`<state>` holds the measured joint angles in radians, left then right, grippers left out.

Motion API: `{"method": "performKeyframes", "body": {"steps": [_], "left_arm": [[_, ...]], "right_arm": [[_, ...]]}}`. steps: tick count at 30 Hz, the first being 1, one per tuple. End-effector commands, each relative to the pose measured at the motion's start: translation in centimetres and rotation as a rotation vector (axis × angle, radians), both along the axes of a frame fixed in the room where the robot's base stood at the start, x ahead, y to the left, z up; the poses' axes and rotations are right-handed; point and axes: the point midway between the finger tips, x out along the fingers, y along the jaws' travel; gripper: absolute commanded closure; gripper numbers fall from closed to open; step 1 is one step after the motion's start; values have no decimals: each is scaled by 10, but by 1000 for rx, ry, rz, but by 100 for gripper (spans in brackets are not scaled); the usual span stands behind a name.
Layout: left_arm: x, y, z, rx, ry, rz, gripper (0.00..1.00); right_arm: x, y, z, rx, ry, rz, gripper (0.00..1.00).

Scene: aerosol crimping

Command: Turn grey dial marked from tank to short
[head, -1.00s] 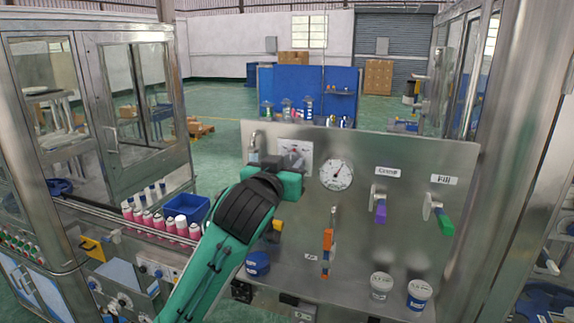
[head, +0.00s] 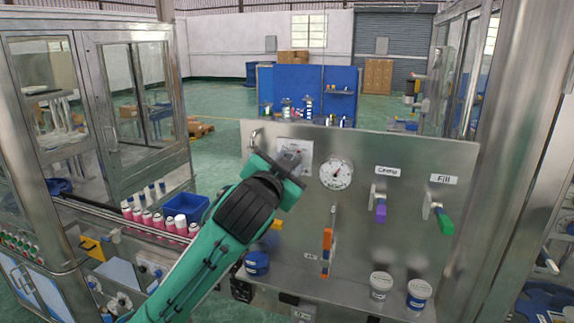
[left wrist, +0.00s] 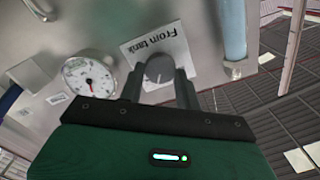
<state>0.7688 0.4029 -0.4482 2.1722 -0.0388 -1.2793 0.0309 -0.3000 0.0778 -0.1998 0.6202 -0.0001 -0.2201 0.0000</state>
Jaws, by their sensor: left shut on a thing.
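The grey dial (left wrist: 158,68) stands out from the metal panel, in front of a white plate marked "From tank" (left wrist: 168,45) in the left wrist view. My left gripper (left wrist: 160,84) has a finger on each side of the dial and is shut on it. In the head view my left gripper (head: 289,162) is up against the panel's upper left, tilted, and hides most of the dial; part of the white plate (head: 305,147) shows around it. The dial's exact pointing cannot be told. My right gripper is not in view.
A round gauge (head: 336,173) sits just right of the dial. Orange (head: 327,239), purple (head: 381,212) and green (head: 444,221) valve handles stick out from the panel (head: 400,245). Pink cans (head: 158,221) and a blue bin (head: 187,207) stand left of my arm.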

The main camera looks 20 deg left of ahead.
Motion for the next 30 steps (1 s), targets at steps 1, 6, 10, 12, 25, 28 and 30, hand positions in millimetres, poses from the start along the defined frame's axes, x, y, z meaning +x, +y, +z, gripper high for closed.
{"method": "performKeyframes", "body": {"steps": [1,6,10,12,25,28,30], "left_arm": [[0,0,1,34,-4,1,89],[0,0,1,131,-8,0,89],[0,0,1,183,-10,0,89],[0,0,1,202,-10,0,89],[0,-1,1,233,-11,0,89],[0,-1,1,233,-11,0,89],[0,-1,1,232,-11,0,60]], "right_arm": [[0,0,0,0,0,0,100],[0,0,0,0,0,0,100],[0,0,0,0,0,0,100],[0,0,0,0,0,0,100],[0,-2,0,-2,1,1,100],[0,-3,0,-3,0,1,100],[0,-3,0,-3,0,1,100]]}}
